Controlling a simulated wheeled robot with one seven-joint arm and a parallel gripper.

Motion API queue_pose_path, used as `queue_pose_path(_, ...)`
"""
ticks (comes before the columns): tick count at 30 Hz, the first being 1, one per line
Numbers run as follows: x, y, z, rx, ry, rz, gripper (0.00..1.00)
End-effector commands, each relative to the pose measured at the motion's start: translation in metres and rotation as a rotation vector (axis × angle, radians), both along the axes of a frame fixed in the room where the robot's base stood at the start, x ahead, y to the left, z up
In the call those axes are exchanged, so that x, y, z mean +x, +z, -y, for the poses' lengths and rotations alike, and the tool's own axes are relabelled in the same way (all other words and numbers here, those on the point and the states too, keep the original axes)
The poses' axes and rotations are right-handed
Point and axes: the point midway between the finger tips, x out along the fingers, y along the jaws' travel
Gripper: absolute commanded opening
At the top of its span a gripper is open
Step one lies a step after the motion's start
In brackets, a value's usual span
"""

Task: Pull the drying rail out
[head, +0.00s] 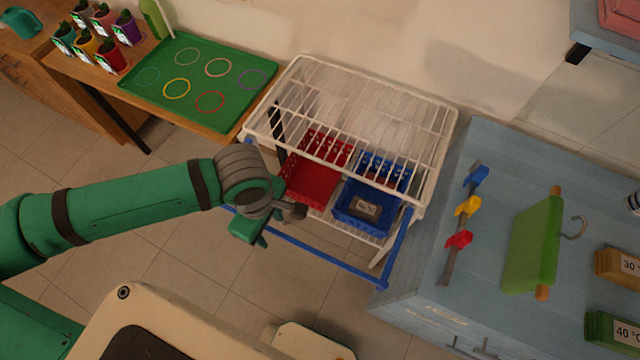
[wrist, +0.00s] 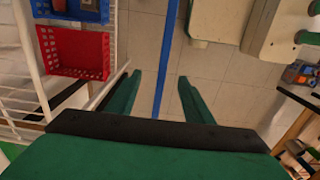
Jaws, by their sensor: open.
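The drying rail (head: 325,259) is a blue bar along the front of the white wire rack. It stands out from the rack, with a blue side arm (head: 398,245) running back to the rack at the right. My gripper (head: 258,236) is by the left part of the rail, and its wrist hides some of the bar and the rail's left side. In the wrist view, the rail (wrist: 170,45) runs between the two green open fingers (wrist: 160,80), with space on both sides. I cannot tell whether a finger touches it.
The rack (head: 440,130) holds a red basket (head: 312,180) and a blue basket (head: 365,208). A blue cabinet (head: 420,290) with coloured hooks stands close at the right. A wooden bench with a green tray (head: 150,85) is at the left. Tiled floor (head: 310,295) in front of the rail is open.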

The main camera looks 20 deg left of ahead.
Motion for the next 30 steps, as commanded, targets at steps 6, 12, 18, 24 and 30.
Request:
queue_pose_path(6,0.000,0.015,-0.001,0.002,0.000,0.001,0.47)
queue_pose_path(12,0.000,0.029,0.000,0.001,0.000,0.001,0.47)
queue_pose_path(18,0.000,0.043,0.000,0.001,0.000,0.001,0.47)
queue_pose_path(24,0.000,0.055,0.000,0.002,-0.002,0.001,0.47)
queue_pose_path(30,0.000,0.058,0.001,-0.001,-0.001,0.000,0.47)
